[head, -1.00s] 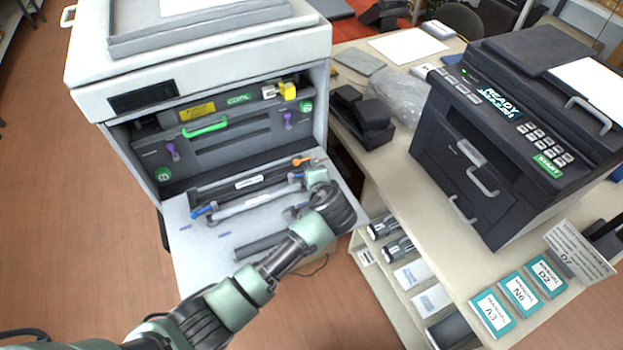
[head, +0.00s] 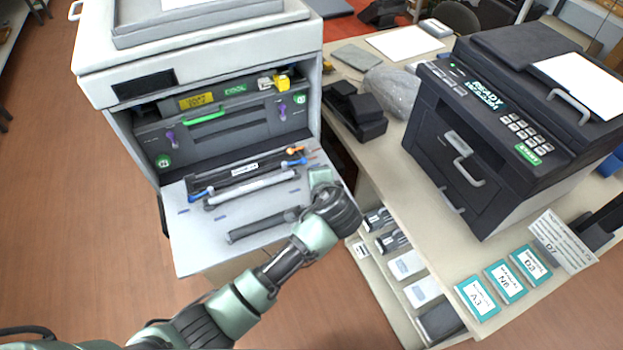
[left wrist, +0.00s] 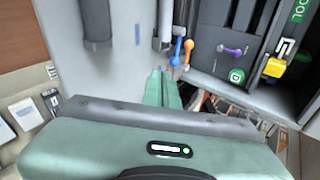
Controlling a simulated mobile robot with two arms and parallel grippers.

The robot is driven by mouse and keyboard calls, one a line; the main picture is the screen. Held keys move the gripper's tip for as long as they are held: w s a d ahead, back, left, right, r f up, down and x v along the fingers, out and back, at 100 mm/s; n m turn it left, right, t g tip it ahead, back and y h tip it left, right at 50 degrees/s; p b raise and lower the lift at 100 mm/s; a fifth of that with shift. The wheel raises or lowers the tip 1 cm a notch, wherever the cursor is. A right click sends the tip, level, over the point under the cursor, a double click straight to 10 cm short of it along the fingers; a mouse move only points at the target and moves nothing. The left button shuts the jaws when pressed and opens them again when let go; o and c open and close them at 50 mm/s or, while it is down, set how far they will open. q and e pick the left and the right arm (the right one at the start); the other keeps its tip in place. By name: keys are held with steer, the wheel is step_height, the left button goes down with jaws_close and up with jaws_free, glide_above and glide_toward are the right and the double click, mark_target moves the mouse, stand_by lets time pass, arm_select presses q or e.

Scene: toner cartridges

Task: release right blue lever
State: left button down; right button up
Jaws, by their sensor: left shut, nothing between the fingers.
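The right blue lever (head: 295,162) is at the right end of the dark cartridge (head: 240,170) on the printer's fold-down front door, close to an orange knob (head: 292,150). A left blue lever (head: 200,197) is at the other end. My left gripper (head: 319,174) is just right of the right lever, pointing toward the printer; its tips are small and partly hidden by the wrist in the head view. In the left wrist view its fingers (left wrist: 160,75) are together and empty, just below and left of the blue lever (left wrist: 177,50); contact is unclear. My right gripper is not in view.
The open door (head: 195,240) also bears a pale bar and a loose dark tube (head: 262,224). The printer bay (head: 225,135) behind has purple levers and a green handle. A black printer (head: 490,130) stands on the desk at right, above a shelf of boxes.

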arm_select(q)
steer(key=d+b+v, duration=0.1)
steer(key=v, duration=0.5)
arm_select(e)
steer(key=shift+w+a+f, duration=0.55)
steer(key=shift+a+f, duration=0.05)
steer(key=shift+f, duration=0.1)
arm_select(q)
steer(key=shift+w+r, duration=0.1)
steer(key=shift+r, duration=0.05)
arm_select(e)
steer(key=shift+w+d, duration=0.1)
